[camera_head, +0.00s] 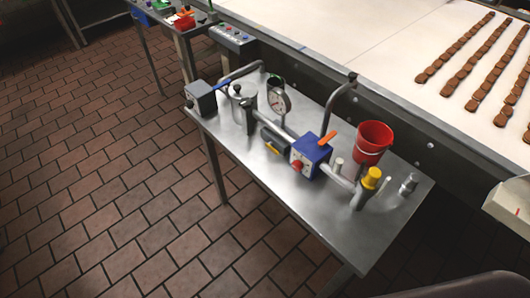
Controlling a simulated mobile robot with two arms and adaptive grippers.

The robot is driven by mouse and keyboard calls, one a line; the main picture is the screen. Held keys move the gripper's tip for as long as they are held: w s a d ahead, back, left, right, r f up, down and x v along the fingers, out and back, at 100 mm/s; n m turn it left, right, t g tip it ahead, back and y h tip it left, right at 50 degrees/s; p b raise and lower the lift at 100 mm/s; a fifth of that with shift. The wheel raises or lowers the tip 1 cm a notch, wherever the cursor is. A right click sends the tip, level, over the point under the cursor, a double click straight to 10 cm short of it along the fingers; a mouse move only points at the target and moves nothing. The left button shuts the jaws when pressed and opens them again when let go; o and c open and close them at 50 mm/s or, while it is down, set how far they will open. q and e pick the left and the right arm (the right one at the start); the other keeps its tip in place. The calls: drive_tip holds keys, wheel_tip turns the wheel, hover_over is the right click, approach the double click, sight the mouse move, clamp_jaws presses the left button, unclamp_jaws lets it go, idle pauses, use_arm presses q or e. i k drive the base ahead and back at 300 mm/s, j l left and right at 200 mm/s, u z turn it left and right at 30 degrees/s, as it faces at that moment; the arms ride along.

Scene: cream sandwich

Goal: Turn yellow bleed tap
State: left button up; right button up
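A metal pipe assembly stands on a steel table (340,238) in the head view. A small yellow lever (272,149) sits low at the front of a dark grey body (274,138) in the middle of the assembly. A larger yellow cap or knob (372,178) tops an upright pipe stub at the right end. I cannot tell from the picture which of these two is the bleed tap. Neither of my grippers is in view.
A blue box (313,155) with a red knob and orange handle, a pressure gauge (280,102), a metal pot (241,97) and a red bucket (373,140) crowd the table. A conveyor (375,50) with biscuit rows runs behind. The brick floor (130,170) in front is clear.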

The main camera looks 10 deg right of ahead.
sight(268, 145)
drive_tip(key=j+u, duration=0.4)
drive_tip(key=j, duration=1.3)
drive_tip(key=k, duration=0.05)
